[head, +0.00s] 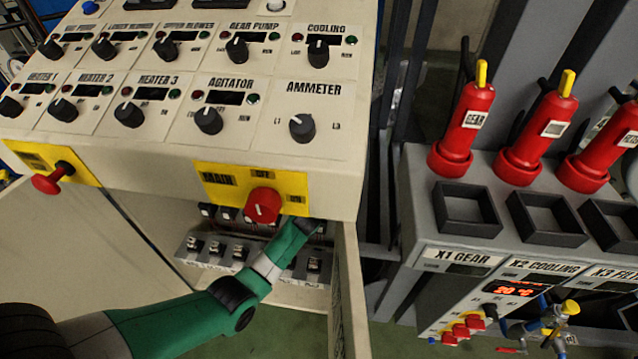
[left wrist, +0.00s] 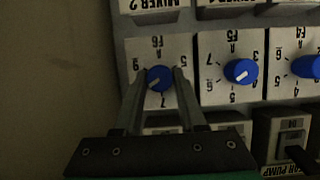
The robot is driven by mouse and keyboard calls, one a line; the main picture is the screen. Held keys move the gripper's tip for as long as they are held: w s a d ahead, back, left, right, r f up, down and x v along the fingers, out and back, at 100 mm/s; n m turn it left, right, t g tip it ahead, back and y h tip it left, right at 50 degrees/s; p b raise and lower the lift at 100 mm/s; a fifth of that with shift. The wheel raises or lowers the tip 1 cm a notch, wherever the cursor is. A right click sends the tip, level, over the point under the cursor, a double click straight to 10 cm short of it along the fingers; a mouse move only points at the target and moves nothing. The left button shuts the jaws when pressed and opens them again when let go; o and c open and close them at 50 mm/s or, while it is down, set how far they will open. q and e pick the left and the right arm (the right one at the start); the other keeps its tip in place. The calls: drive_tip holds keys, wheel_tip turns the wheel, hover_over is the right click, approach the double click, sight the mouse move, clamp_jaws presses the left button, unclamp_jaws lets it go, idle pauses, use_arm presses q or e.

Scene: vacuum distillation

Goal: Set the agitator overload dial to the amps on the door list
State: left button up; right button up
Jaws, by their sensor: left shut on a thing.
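In the left wrist view, the blue dial (left wrist: 158,76) sits on a white numbered plate, seen upside down. A pale pointer mark on it points down-left. My left gripper (left wrist: 160,84) has one finger on each side of this dial and is shut on it. In the head view my green left arm reaches into the open cabinet under the console, and the fingertips are hidden. The open cabinet door (head: 344,295) shows nearly edge-on; I cannot read any list on it. The agitator panel's black knob (head: 208,120) is on the console above. My right gripper is not in view.
Two more blue dials, including one beside it (left wrist: 241,71), stand to the right in the wrist view. A red main switch (head: 262,205) on yellow overhangs the arm. Breakers (head: 240,252) sit in the cabinet. Red cylinders (head: 464,128) stand on a grey unit at right.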

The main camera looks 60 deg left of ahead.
use_arm(q)
clamp_jaws()
drive_tip(key=shift+f, duration=0.1)
drive_tip(key=n+t+b, duration=0.1)
drive_tip(key=n, duration=0.1)
drive_tip(key=n+t+h+b, duration=0.1)
drive_tip(key=n+t, duration=0.1)
drive_tip(key=n, duration=0.1)
drive_tip(key=n+t+h+b, duration=0.1)
drive_tip(key=n+t, duration=0.1)
drive_tip(key=n, duration=0.1)
drive_tip(key=shift+s+a+f, duration=0.15)
drive_tip(key=shift+s, duration=0.1)
idle(0.5)
drive_tip(key=o, duration=1)
unclamp_jaws()
